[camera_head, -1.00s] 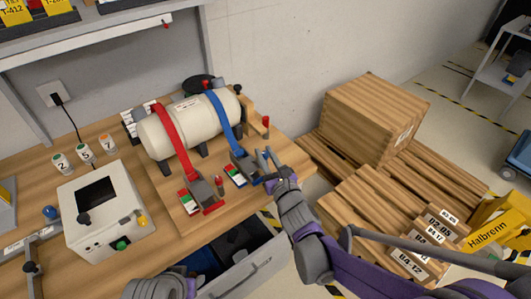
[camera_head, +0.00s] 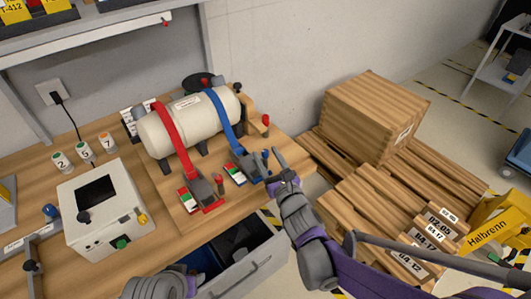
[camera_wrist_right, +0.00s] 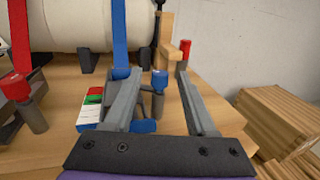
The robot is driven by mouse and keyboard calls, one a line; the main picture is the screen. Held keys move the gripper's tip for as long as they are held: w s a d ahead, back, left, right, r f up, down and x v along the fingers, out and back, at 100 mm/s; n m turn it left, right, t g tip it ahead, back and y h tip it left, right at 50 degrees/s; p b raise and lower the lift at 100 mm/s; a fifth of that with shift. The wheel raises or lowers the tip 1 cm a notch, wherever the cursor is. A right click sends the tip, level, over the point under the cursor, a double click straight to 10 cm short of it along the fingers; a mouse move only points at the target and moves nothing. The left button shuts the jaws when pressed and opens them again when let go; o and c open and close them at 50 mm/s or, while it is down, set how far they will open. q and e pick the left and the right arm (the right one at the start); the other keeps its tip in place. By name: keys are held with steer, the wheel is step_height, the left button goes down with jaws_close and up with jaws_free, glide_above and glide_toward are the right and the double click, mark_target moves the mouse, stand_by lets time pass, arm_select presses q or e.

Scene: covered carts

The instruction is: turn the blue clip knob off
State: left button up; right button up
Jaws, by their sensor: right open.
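The blue clip (camera_head: 250,167) sits at the lower end of the blue strap (camera_head: 222,115), which runs over a cream tank (camera_head: 190,124). Its blue-topped knob (camera_wrist_right: 159,80) stands upright on a grey post in the right wrist view. A red, white and green label (camera_wrist_right: 92,100) lies left of the clip. My right gripper (camera_head: 273,160) is open, with its fingers reaching over the clip. In the wrist view (camera_wrist_right: 162,98) the knob shows between the fingers, nearer the left one, and contact cannot be told.
A red clip (camera_head: 206,192) with its own knob and strap stands left of the blue one. A red-topped post (camera_head: 265,121) stands behind. An open drawer (camera_head: 240,263) juts out below the bench edge. A control box (camera_head: 100,205) stands left, wooden crates (camera_head: 375,115) right.

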steer(key=v, duration=0.9)
steer(key=shift+s, duration=0.2)
steer(key=shift+w, duration=0.1)
steer(key=w+d+n+g+y+b, duration=0.3)
steer(key=d+n+g+y+b, duration=0.15)
steer(key=n+y+b, duration=0.2)
steer(key=shift+m+g+y, duration=0.25)
steer(key=shift+g+y, duration=0.2)
steer(key=shift+y, duration=0.1)
steer(key=b+x, duration=0.1)
steer(key=x, duration=1)
steer(key=shift+w+d, duration=0.1)
jaws_close()
